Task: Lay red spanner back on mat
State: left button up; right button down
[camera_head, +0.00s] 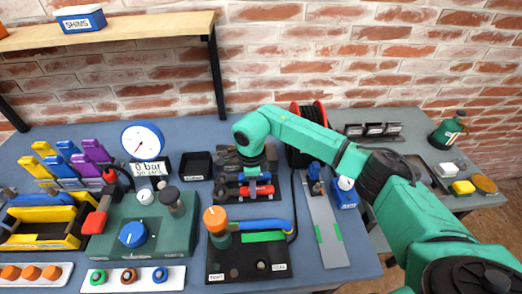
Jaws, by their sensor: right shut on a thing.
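My right gripper (251,179) points down over a dark mat (228,196) near the middle of the bench. It is shut on the red spanner (264,190), which lies crosswise under the fingers, low over the mat. The gripper hides part of the spanner, and I cannot tell whether the spanner touches the mat. A small blue piece (268,175) shows just behind it. My left gripper is not in view.
A black plate with an orange-topped post (215,219) and a blue handle (267,226) stands in front. A green pump unit (140,232) is at left, a red hose reel (308,120) behind, and a grey strip (322,215) at right. A shelf (120,33) overhangs the back left.

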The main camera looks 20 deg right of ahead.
jog(key=c, duration=0.5)
grip_release()
jog(key=o, duration=0.3)
jog(key=shift+r+p, duration=2.4)
jog(key=shift+r, duration=1.55)
